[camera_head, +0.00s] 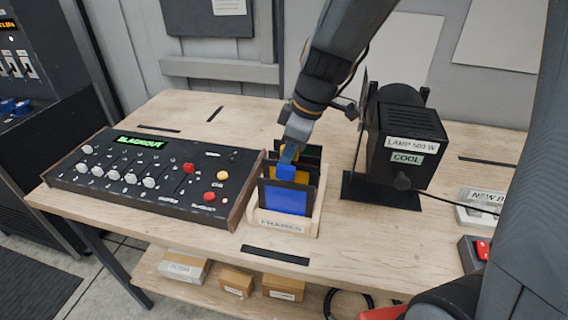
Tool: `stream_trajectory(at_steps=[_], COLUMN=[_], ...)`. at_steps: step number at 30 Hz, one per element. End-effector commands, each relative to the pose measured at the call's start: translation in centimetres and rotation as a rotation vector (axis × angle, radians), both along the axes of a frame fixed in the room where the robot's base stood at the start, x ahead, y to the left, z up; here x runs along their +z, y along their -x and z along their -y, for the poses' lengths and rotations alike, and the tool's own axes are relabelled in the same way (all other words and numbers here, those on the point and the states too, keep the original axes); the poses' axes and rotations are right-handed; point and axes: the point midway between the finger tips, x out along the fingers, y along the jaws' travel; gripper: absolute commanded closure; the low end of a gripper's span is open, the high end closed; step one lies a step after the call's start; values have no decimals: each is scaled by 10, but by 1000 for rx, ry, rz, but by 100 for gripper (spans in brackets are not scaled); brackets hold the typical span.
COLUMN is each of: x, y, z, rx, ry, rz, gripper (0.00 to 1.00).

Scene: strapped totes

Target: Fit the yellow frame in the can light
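The yellow frame (303,177) stands in the wooden rack labelled FRAMES (281,226), mostly hidden behind the front black-edged frame with a blue gel (287,199). A green-gel frame (311,151) shows behind it. My gripper (288,160) points down at the top of the rack, close to the frames. A blue block shows right at its tip; I cannot tell whether the fingers touch or hold anything. The black can light (402,150) stands to the right on its base plate, with labels LAMP 500 W and COOL.
A control board (150,175) reading BLACKOUT lies left of the rack. A pale box labelled NEW B (480,206) and a red switch (483,250) are at the right. Bare tabletop (345,240) lies in front of the can light. Small boxes sit on the lower shelf.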

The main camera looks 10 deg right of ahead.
Motion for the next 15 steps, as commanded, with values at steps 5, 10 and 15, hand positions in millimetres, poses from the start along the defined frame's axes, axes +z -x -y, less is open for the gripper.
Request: stream_trajectory(at_steps=[5, 10, 15], x=[11, 20, 29], y=[0, 0, 0], z=[0, 0, 0], rx=[0, 1, 0], ry=[0, 0, 1], rz=[1, 1, 0], gripper=[100, 100, 100])
